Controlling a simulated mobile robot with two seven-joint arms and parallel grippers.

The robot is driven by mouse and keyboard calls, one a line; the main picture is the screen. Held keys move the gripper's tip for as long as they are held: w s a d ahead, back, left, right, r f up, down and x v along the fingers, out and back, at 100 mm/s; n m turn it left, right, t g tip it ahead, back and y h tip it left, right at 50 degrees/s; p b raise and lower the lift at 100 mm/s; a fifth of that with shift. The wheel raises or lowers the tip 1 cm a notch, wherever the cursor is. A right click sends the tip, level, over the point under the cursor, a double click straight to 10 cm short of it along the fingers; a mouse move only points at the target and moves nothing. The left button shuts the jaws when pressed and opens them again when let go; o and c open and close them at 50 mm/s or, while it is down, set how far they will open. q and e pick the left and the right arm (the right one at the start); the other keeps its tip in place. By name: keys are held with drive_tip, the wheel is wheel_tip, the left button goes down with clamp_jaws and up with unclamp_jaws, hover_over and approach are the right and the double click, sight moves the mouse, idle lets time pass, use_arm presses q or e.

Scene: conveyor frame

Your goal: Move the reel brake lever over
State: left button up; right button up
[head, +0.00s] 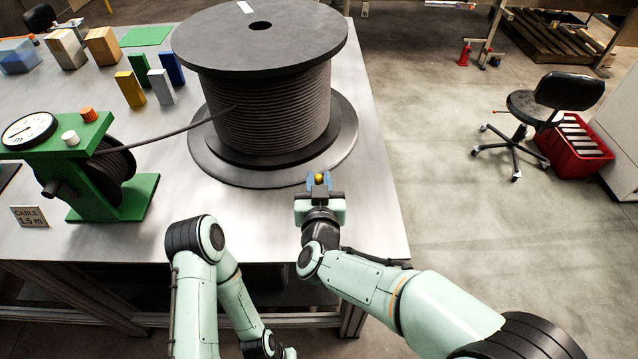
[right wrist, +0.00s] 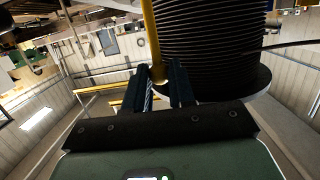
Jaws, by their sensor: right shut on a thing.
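The cable reel (head: 265,100) is a large dark drum wound with cable, standing upright on the metal table. My right gripper (head: 319,181) is at the near right edge of the reel's lower flange. Its blue fingers are shut on the brake lever, whose yellow knob (head: 319,177) shows between them. In the right wrist view the yellow lever (right wrist: 152,40) runs between the two dark fingers (right wrist: 161,82), beside the wound cable. The lever's pivot is hidden.
A green cable meter (head: 120,190) with a dial stands at the left, and a cable runs from it to the reel. A small "CABLE 1.5 m" sign (head: 30,217) is at the front left. Several coloured blocks stand behind. The table's front right corner is bare.

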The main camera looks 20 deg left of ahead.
drive_tip(key=shift+w, duration=0.1)
drive_tip(key=shift+p+x, duration=0.35)
drive_tip(key=shift+x, duration=1.15)
drive_tip(key=shift+w+r, duration=0.1)
drive_tip(key=shift+r, duration=0.05)
drive_tip(key=shift+a, duration=0.1)
drive_tip(key=shift+f+x, duration=0.25)
drive_tip(key=shift+x, duration=1.3)
drive_tip(key=o, duration=0.9)
